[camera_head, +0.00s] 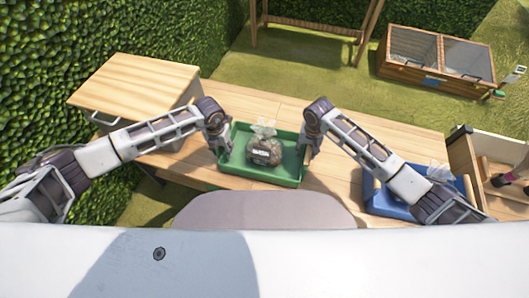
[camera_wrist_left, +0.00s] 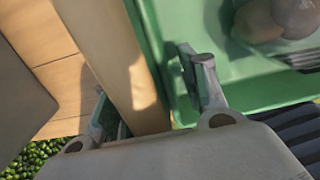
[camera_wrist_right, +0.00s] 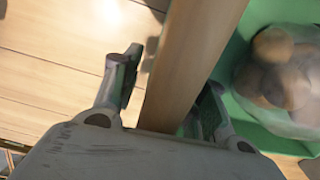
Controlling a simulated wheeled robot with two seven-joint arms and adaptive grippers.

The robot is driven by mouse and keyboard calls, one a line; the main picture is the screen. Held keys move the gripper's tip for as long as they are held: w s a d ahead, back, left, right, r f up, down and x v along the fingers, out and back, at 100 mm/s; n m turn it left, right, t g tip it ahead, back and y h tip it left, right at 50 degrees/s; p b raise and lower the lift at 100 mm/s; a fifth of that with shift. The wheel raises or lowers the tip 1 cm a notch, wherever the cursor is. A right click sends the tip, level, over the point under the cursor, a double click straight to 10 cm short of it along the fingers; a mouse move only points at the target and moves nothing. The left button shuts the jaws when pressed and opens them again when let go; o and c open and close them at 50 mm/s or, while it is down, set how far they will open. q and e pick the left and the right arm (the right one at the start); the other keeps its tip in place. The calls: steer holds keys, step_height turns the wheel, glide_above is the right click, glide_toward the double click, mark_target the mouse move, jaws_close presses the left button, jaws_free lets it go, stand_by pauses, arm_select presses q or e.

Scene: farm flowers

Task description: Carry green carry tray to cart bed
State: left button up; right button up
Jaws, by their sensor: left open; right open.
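The green carry tray (camera_head: 237,177) sits on the wooden table in front of me, holding a clear bag of round brown items (camera_head: 264,148) with a dark label. My left gripper (camera_head: 222,146) is at its left end. In the left wrist view the open fingers (camera_wrist_left: 150,98) straddle a wooden bar (camera_wrist_left: 125,60) along the tray's end, with one finger over the green inside. My right gripper (camera_head: 305,146) is at the right end. In the right wrist view its open fingers (camera_wrist_right: 168,82) straddle a similar bar (camera_wrist_right: 195,45). Whether fingers touch the bars is unclear.
A blue tray (camera_head: 376,203) lies right, partly under my right arm. A wooden-sided open box (camera_head: 463,160), possibly the cart bed, is at the right edge. A wood-topped box (camera_head: 140,85) stands left. A glazed wooden frame (camera_head: 430,85) stands on the grass behind.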

arm_select(q)
steer(key=shift+f, duration=0.15)
arm_select(e)
steer(key=shift+f, duration=0.1)
arm_select(q)
jaws_close()
arm_select(e)
jaws_close()
